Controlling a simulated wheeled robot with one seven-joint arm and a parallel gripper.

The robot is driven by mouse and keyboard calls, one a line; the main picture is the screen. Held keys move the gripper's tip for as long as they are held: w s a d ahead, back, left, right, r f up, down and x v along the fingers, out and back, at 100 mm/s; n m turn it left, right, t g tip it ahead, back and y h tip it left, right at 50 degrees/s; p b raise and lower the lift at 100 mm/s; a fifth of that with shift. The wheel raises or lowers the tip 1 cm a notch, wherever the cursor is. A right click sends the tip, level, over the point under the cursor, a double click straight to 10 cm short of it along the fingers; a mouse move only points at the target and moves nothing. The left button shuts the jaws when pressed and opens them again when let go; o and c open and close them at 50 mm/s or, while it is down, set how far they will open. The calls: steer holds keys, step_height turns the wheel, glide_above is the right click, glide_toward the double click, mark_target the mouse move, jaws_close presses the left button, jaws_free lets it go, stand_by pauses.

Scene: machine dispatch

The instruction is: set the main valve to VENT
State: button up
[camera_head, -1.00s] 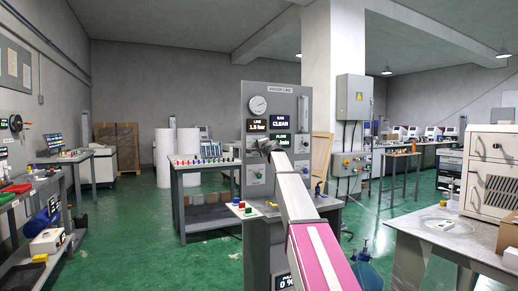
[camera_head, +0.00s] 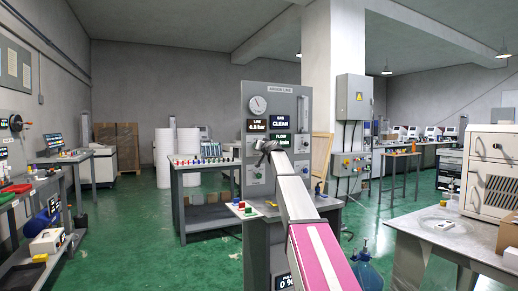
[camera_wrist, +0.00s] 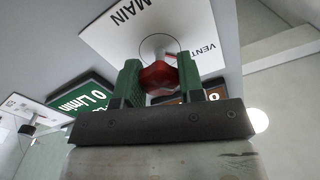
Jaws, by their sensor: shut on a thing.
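The main valve is a red knob (camera_wrist: 158,80) on a white plate (camera_wrist: 125,35) marked MAIN and VENT. My gripper (camera_wrist: 160,76) is shut on the knob, with one green finger on each side of it. A small red mark shows at the knob's far side, towards the VENT lettering; the exact valve setting is hard to read. In the head view my gripper (camera_head: 266,149) is at the grey argon line panel (camera_head: 246,103) and hides the knob. The panel carries a round gauge (camera_head: 259,105), a line pressure display (camera_head: 257,126) and a display reading CLEAN (camera_head: 281,123).
A green display reading 0 l/min (camera_wrist: 85,105) is beside the valve in the wrist view. A smaller knob (camera_wrist: 27,130) on a white plate is further left. A workbench (camera_head: 205,165) stands left of the panel, and a table (camera_head: 440,235) stands at right.

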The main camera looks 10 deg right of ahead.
steer(key=shift+n, duration=1.5)
steer(key=o, duration=0.9)
steer(key=shift+s, duration=0.1)
steer(key=v, duration=1)
steer(key=shift+s+d, duration=0.15)
steer(key=shift+s, duration=0.2)
